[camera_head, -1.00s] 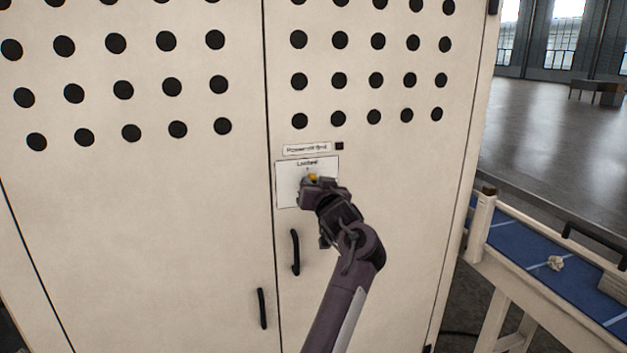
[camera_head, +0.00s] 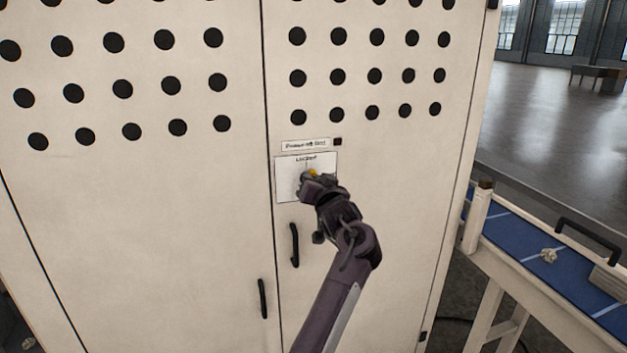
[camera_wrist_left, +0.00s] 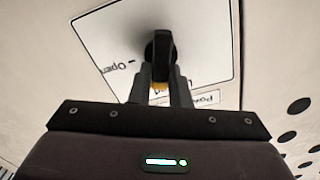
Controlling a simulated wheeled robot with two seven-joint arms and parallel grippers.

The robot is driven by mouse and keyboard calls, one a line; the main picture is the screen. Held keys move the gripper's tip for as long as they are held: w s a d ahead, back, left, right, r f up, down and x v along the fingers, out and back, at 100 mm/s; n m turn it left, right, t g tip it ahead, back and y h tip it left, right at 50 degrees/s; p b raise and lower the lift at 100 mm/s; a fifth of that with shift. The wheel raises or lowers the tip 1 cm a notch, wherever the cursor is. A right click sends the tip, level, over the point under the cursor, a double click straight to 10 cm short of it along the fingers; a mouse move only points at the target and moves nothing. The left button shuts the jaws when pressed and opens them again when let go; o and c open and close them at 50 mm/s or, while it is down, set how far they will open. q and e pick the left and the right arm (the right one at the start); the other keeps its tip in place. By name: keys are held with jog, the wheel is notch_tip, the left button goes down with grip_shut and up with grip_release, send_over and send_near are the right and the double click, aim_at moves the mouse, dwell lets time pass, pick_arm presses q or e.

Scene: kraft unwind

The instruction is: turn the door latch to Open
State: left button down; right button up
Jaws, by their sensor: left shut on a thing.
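The door latch (camera_wrist_left: 160,48) is a dark knob on a white label plate (camera_head: 286,186) on the cabinet's right door. In the left wrist view the plate (camera_wrist_left: 208,35) shows "Open" upside down, left of the knob; other lettering is partly covered by my fingers. My left gripper (camera_head: 309,178) is at the plate in the head view and hides most of the latch. In the left wrist view its two fingers (camera_wrist_left: 162,88) are closed on the latch, with a yellow bit between them. My right gripper is not in view.
Two black door handles (camera_head: 294,245) (camera_head: 263,298) sit below the plate, either side of the door seam. A small label (camera_head: 306,144) and a black square (camera_head: 338,141) are above it. A blue-topped conveyor (camera_head: 520,238) stands at the right, beyond the cabinet.

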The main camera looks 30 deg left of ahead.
pick_arm(q)
jog(key=shift+w+d+f+m+p, duration=0.1)
jog(key=shift+f+m+p, duration=0.05)
jog(key=shift+m+p, duration=1.1)
jog(key=shift+w+d+f+m+p, duration=0.1)
jog(key=shift+m+p, duration=0.95)
jog(key=shift+p, duration=0.35)
jog(key=m, duration=0.4)
jog(key=shift+f+m, duration=0.2)
jog(key=shift+m, duration=0.1)
